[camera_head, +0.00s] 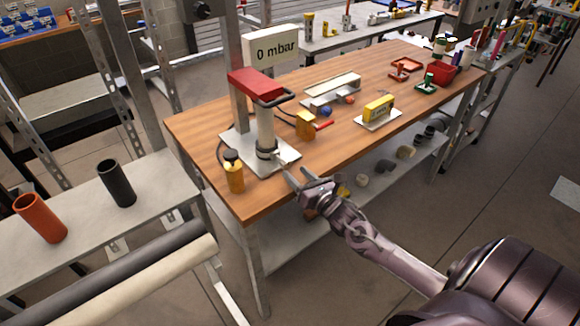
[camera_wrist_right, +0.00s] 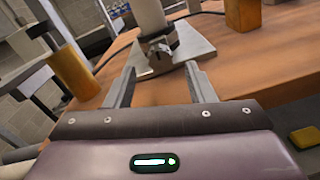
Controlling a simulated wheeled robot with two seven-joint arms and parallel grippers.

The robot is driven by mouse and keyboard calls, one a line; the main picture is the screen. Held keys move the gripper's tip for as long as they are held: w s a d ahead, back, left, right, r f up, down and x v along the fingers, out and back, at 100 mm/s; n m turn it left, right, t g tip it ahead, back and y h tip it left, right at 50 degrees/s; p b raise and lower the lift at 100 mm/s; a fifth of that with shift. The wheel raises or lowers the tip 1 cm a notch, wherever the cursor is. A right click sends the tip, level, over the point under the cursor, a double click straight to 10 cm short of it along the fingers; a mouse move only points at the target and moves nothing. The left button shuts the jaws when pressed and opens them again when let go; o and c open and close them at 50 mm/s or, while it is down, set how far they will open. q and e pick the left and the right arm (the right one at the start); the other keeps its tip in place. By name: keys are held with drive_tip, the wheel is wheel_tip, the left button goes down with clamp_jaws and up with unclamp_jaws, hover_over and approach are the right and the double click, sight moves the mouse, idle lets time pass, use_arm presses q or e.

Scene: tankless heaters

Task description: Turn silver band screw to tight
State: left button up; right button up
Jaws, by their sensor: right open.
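A pale upright pipe (camera_head: 265,128) stands on a grey base plate (camera_head: 240,143) on the wooden bench. A dark band with silver metal (camera_head: 266,153) wraps its foot. In the right wrist view the band's silver screw part (camera_wrist_right: 160,53) faces me, just beyond the fingertips and roughly between them. My right gripper (camera_head: 287,172) is at the bench's front edge, close in front of the band. It also shows in the right wrist view (camera_wrist_right: 160,70), with its two fingers apart and nothing between them. Whether the fingers touch the screw cannot be told. My left gripper is not in view.
A red-topped stand (camera_head: 256,86) and a "0 mbar" sign (camera_head: 276,47) rise behind the pipe. The bench's front middle is clear.

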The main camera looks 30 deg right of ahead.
sight(288, 166)
drive_tip(key=w, duration=0.2)
drive_tip(key=shift+w, duration=0.35)
drive_tip(key=shift+w+a, duration=0.1)
drive_tip(key=shift+w, duration=0.45)
drive_tip(key=shift+f, duration=0.1)
drive_tip(key=c, duration=1)
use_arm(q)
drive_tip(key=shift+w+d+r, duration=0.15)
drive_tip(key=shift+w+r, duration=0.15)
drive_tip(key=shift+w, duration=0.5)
use_arm(e)
drive_tip(key=shift+o, duration=0.2)
